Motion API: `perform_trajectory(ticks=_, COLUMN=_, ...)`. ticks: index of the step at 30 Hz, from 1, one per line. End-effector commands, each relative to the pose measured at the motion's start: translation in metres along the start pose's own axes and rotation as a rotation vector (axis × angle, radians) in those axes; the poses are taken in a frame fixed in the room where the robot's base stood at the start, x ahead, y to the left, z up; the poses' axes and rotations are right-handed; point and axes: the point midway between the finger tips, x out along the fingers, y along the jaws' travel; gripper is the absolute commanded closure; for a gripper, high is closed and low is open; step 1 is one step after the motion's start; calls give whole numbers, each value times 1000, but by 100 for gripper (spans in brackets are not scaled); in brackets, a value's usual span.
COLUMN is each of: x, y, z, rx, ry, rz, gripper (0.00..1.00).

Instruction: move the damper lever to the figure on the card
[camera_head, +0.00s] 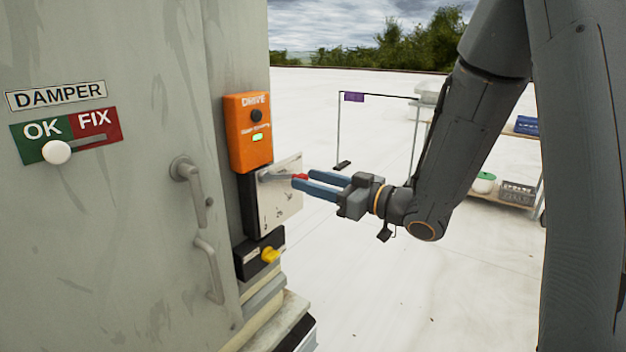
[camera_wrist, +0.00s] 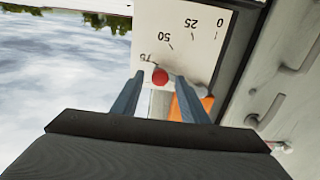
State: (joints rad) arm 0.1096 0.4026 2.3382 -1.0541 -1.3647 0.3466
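A pale scale plate (camera_head: 280,205) is fixed to the cabinet's side. In the wrist view the plate (camera_wrist: 185,60) is upside down, with 0 and 25 readable and another figure, perhaps 75, near the knob. A grey lever (camera_head: 275,177) on it ends in a red knob (camera_head: 299,177). My gripper (camera_head: 303,181) points at the plate with its blue fingers around the knob. In the wrist view the red knob (camera_wrist: 160,77) lies between the fingertips, with gaps on both sides. A card with a figure cannot be made out.
A DAMPER sign (camera_head: 57,95) with OK and FIX fields and a white knob (camera_head: 57,152) at OK is on the cabinet front. An orange drive unit (camera_head: 248,133) sits above the plate and a yellow switch (camera_head: 270,255) below. A shelf cart (camera_head: 505,205) stands behind my arm.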

Motion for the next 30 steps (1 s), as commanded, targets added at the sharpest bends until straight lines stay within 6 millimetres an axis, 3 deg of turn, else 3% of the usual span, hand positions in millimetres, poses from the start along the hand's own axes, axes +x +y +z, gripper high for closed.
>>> perform_trajectory(ticks=5, x=0, y=0, z=0, rx=0, ry=0, rz=0, gripper=60)
perform_trajectory(ticks=12, x=0, y=0, z=0, rx=0, ry=0, rz=0, gripper=99)
perform_trajectory(ticks=13, x=0, y=0, z=0, rx=0, ry=0, rz=0, gripper=100)
perform_trajectory(ticks=28, x=0, y=-2, z=6, rx=65, ry=0, rz=1, gripper=100)
perform_trajectory(ticks=29, x=0, y=-2, z=6, rx=65, ry=0, rz=0, gripper=77)
perform_trajectory(ticks=30, x=0, y=-2, z=6, rx=64, ry=0, rz=1, gripper=70)
